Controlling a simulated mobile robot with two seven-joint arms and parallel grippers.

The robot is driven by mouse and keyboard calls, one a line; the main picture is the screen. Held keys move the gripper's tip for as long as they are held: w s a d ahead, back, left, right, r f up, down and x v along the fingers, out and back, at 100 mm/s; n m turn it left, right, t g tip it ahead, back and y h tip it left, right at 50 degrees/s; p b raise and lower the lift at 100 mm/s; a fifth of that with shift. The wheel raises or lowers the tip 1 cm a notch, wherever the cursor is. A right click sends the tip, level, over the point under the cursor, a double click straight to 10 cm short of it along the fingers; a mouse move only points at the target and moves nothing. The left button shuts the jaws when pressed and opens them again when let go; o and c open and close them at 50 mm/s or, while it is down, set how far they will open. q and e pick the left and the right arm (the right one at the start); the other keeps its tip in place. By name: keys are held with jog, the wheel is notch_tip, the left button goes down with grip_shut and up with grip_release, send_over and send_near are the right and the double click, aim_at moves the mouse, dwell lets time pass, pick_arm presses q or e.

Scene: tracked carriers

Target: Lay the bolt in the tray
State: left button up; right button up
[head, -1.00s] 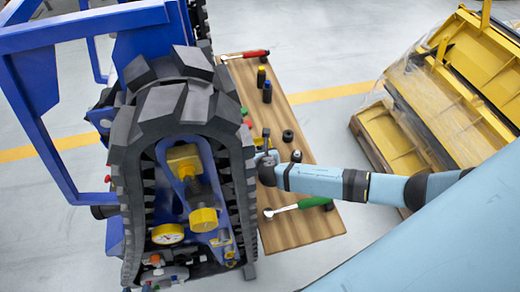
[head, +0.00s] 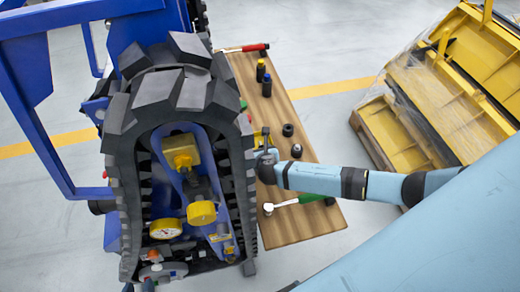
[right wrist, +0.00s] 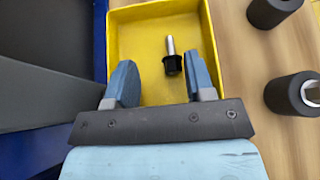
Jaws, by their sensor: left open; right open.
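The bolt (right wrist: 171,56), with a silver shank and a black head, lies inside the yellow tray (right wrist: 120,14) in the right wrist view. My right gripper (right wrist: 159,64) is open over the tray, one finger on each side of the bolt. The bolt is closer to the right finger; I cannot tell whether they touch. In the head view, my right gripper (head: 264,157) is beside the track at the bench's left edge. Only a sliver of the tray (head: 258,138) shows there, and the bolt is hidden.
The tracked carrier (head: 180,95) stands tight against the wooden bench (head: 305,228). A green-handled ratchet (head: 305,200), a red-handled ratchet (head: 242,48) and several dark sockets (head: 288,130) lie on the bench. Yellow parts on a pallet (head: 395,140) stand right. Floor between is clear.

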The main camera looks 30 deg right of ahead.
jog(key=v, duration=1.3)
jog(key=shift+s+r, duration=0.25)
jog(key=shift+s, duration=0.05)
jog(key=shift+a, duration=0.1)
